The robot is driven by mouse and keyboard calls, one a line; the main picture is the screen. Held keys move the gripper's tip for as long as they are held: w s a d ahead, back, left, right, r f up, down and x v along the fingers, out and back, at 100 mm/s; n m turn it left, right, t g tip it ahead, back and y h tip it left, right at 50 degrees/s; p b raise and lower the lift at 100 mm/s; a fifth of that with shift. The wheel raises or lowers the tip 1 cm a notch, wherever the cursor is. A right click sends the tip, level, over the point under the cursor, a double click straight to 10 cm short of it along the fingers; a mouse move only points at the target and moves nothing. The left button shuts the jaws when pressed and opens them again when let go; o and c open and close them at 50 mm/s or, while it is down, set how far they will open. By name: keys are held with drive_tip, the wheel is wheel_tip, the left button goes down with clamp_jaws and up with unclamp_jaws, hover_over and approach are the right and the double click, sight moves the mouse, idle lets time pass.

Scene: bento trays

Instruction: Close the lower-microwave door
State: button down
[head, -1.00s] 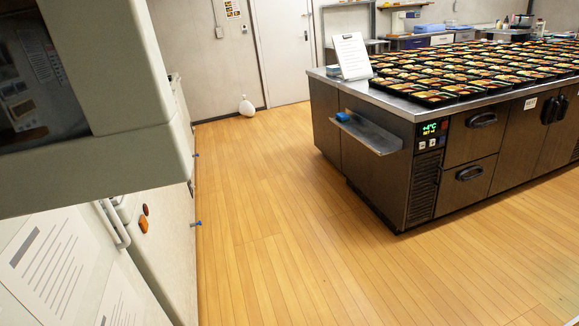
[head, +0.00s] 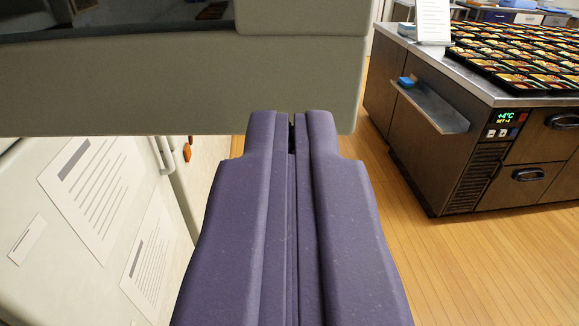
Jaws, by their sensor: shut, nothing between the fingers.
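A pale grey-green panel with dark glass, which looks like a microwave door (head: 180,95), spans the upper left and middle of the head view. It stands out from the white wall on the left and looks swung open. Its upper part is cut off by the frame, so I cannot tell its full angle, and no microwave interior shows. My purple gripper (head: 291,122) is shut and empty, pointing ahead from the bottom middle. Its fingertips overlap the panel's lower edge in the picture, near the panel's right end. I cannot tell whether they touch it.
White surfaces with printed sheets (head: 95,190) and a pipe-like handle (head: 166,155) lie close on the left. A steel-topped counter (head: 405,125) with a small shelf (head: 430,105) and black bento trays (head: 520,75) stands at right. Wooden floor (head: 395,270) is clear between.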

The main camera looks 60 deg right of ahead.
sight(293, 80)
drive_tip(key=shift+x, duration=2.3)
drive_tip(key=shift+d, duration=0.1)
